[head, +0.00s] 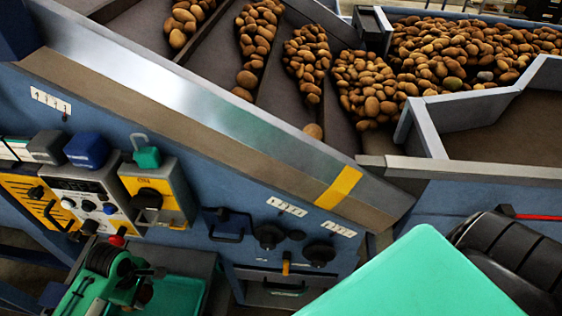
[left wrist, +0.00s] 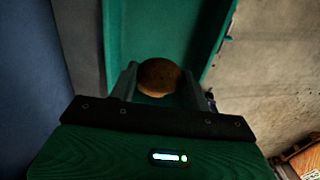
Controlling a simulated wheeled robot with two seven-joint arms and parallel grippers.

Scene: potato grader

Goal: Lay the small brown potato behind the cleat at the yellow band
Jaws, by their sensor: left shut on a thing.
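The small brown potato (left wrist: 158,77) is held between the fingers of my left gripper (left wrist: 158,88) in the left wrist view. A green tray (left wrist: 158,20) lies beyond it; I cannot tell whether the potato touches it. In the head view my left gripper (head: 142,284) is at the lower left, by the green tray (head: 180,298), with the potato mostly hidden. The yellow band (head: 339,187) crosses the metal side rail of the sloping belt, right of centre. Dark cleats (head: 279,75) divide the belt, with potatoes between them. My right gripper is not in view.
Heaped potatoes (head: 440,50) fill the upper right. One loose potato (head: 313,131) lies by the rail, up and left of the band. The metal rail (head: 200,100) edges the belt. Control boxes (head: 155,190) and knobs (head: 268,237) stick out from the blue side below.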

